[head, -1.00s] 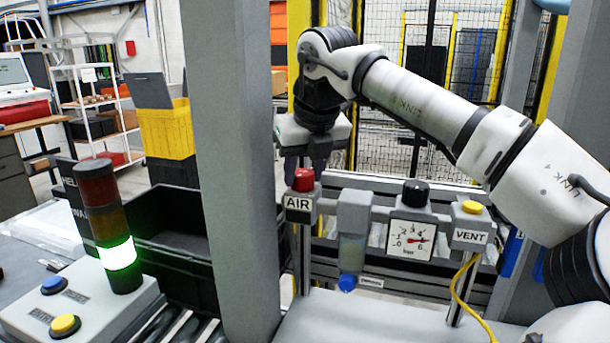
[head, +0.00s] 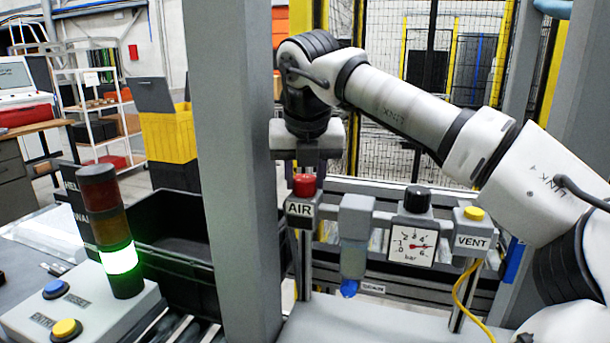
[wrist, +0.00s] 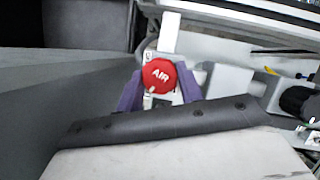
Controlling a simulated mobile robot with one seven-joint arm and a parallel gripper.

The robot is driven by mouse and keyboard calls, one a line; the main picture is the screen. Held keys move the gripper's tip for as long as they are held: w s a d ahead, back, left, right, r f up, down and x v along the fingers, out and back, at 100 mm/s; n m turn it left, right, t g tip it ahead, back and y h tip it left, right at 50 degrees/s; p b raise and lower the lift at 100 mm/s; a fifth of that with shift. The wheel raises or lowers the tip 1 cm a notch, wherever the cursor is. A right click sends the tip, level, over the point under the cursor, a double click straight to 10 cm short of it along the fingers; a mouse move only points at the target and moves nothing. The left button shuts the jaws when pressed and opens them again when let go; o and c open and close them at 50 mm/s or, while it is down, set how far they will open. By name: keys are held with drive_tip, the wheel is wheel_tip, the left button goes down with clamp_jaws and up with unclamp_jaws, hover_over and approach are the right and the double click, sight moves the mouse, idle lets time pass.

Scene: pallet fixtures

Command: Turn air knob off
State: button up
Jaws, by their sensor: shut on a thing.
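The red AIR knob (head: 305,187) sits on top of the grey AIR valve block (head: 299,210) at the left end of the air unit. In the wrist view my gripper (wrist: 158,90) has one finger on each side of the knob. A small white mark shows at the knob's lower edge.
A pressure gauge (head: 412,244) has its needle near 6. A black knob (head: 417,199) sits above it. The VENT block (head: 474,241) has a yellow button. A grey post (head: 236,150) stands close left of my gripper. The signal tower (head: 119,259) glows green.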

drive_tip(key=shift+r, duration=0.1)
drive_tip(key=o, duration=1)
drive_tip(key=v, duration=1.3)
drive_tip(key=shift+s+r, duration=0.2)
drive_tip(key=shift+r, duration=0.15)
